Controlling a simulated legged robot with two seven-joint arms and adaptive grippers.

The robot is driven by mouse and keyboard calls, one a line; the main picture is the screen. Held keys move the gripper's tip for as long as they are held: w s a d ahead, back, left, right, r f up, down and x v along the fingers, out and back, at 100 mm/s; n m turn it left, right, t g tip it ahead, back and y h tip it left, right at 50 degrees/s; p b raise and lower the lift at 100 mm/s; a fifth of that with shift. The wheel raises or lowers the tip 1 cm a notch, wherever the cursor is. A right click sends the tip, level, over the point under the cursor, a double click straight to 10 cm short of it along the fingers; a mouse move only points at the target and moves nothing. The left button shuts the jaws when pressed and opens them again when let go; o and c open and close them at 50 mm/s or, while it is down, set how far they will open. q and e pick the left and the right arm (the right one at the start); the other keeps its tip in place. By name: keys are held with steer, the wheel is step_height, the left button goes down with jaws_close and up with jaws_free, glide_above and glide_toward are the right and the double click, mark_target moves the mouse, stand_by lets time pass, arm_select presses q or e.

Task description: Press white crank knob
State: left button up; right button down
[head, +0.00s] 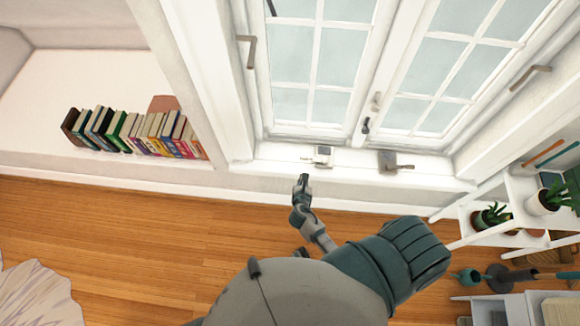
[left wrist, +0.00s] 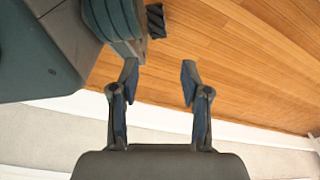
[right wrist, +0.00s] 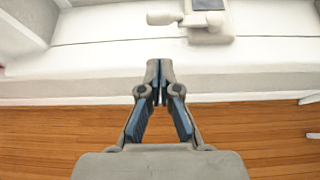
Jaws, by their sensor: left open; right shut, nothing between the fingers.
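The white crank (head: 323,154) sits on the window sill below the left window; its arm points left and ends in a white knob (head: 306,160). In the right wrist view the crank (right wrist: 208,22) is at the top, with its rounded knob (right wrist: 160,18) to the left. My right gripper (head: 303,178) is shut and empty, just in front of the sill below the knob. In the right wrist view its fingertips (right wrist: 159,64) point toward the sill, apart from the knob. My left gripper (left wrist: 159,72) is open and empty above the wooden floor, seen only in the left wrist view.
A grey crank (head: 393,161) sits farther right on the same sill. Window handles (head: 247,50) are on the frames above. A row of books (head: 140,132) stands in the left niche. White shelves with plants (head: 490,216) are at the right. The wooden floor (head: 120,225) is mostly clear.

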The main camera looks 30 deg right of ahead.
mark_target(302, 170)
steer(key=b+x, duration=0.2)
steer(key=x, duration=0.7)
steer(key=shift+f+b, duration=0.2)
steer(key=shift+b, duration=0.1)
steer(key=shift+w+d+f, duration=0.2)
steer(key=shift+w+d, duration=0.1)
arm_select(q)
steer(key=w+r, duration=0.4)
steer(key=w, duration=0.1)
steer(key=shift+w+r, duration=0.2)
steer(key=shift+w, duration=0.05)
arm_select(e)
steer(key=shift+a+r, duration=0.25)
steer(key=shift+a, duration=0.25)
steer(key=shift+d, duration=0.1)
